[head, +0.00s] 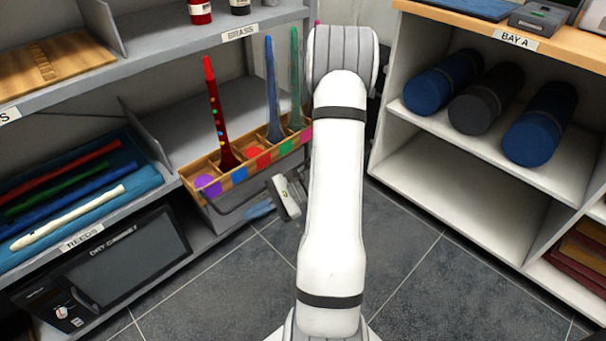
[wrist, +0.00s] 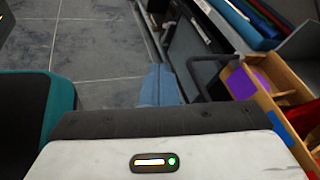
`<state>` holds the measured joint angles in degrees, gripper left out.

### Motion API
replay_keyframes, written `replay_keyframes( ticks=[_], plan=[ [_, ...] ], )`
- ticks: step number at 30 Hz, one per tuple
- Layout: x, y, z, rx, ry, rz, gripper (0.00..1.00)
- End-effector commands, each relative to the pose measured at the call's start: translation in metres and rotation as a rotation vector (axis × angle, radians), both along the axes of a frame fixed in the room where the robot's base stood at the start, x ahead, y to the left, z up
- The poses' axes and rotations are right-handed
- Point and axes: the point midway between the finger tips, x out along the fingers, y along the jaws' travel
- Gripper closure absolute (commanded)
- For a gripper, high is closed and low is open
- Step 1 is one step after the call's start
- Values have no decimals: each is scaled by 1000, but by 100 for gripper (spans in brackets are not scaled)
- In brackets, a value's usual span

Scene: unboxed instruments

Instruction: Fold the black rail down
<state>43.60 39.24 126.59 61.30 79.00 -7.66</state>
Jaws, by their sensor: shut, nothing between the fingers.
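The black rail (head: 243,203) is a thin bent bar that juts out in front of the wooden instrument rack (head: 240,176). It also shows in the wrist view (wrist: 215,58), to the right of my fingers. My gripper (head: 261,209) has blue fingers, which are shut and empty. I cannot tell the gap in depth. My arm covers the rack's right end.
The rack holds a red recorder (head: 217,115) and blue and green instruments upright. A shelf with a dark cabinet (head: 122,262) stands at left. A white shelf (head: 450,190) with rolled mats stands at right. The tiled floor (head: 420,270) between is clear.

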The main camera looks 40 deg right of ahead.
Motion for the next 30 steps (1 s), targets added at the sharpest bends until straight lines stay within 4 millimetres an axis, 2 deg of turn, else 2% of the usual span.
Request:
replay_keyframes(
  ticks=[1,4,7,12,15,19,23,26,30],
  plan=[
    [4,-21,-5,74,14,-112,100],
    [10,-62,-23,202,17,-326,100],
    [8,-105,-44,316,8,-546,100],
    [-13,-170,-85,459,-22,-886,100],
    [-29,-195,-105,512,-40,-1033,100],
    [-44,-214,-123,546,-56,-1151,100],
    [-47,-220,-130,556,-63,-1194,100],
    [-37,-219,-131,556,-64,-1195,100],
    [-14,-217,-129,555,-64,-1189,100]
  ],
)
